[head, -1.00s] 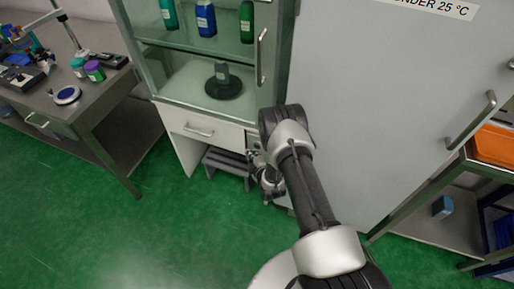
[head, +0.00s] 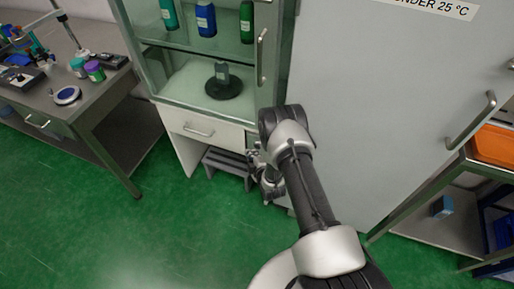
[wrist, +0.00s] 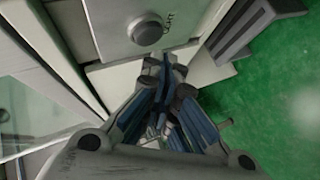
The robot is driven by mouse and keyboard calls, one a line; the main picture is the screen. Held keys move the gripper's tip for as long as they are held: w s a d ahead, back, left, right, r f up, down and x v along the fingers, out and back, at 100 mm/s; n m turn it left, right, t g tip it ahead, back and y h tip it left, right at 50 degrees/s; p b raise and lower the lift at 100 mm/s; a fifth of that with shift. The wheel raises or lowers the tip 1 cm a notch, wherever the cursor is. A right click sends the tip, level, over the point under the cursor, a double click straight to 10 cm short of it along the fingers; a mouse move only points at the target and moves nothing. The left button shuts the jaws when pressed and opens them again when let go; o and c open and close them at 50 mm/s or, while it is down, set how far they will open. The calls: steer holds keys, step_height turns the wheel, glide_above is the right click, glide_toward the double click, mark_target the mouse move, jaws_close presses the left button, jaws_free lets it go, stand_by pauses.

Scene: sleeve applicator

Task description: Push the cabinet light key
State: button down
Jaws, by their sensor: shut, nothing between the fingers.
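The glass-fronted cabinet (head: 197,110) stands in the middle of the head view. In the wrist view a round grey key (wrist: 147,30) sits on a pale panel, with small dark marking beside it; I take it as the cabinet light key. My gripper (wrist: 164,62) is shut and empty, its fingertips just below and right of the key in the picture. I see no contact with the key. In the head view my gripper (head: 254,157) is small and partly hidden by my arm, near the cabinet's lower right front.
A step stool (head: 226,163) stands under the cabinet drawer (head: 200,131). A large grey door (head: 375,110) is to the right, with a shelf rack (head: 440,215) beyond. A workbench (head: 85,100) is at left. Green floor is free in front.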

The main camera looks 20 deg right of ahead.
steer(key=shift+w, duration=0.1)
steer(key=shift+w+d, duration=0.3)
steer(key=shift+w+d, duration=0.25)
steer(key=shift+w, duration=0.1)
stand_by(0.9)
steer(key=shift+s+a, duration=0.1)
steer(key=shift+s+a+p, duration=0.3)
steer(key=shift+s+a, duration=0.15)
steer(key=shift+s, duration=0.2)
steer(key=s+a+p, duration=0.1)
steer(key=s+a, duration=0.2)
steer(key=s, duration=0.2)
steer(key=shift+a+p, duration=0.25)
steer(key=shift+p, duration=0.1)
steer(key=shift+w, duration=0.1)
stand_by(0.4)
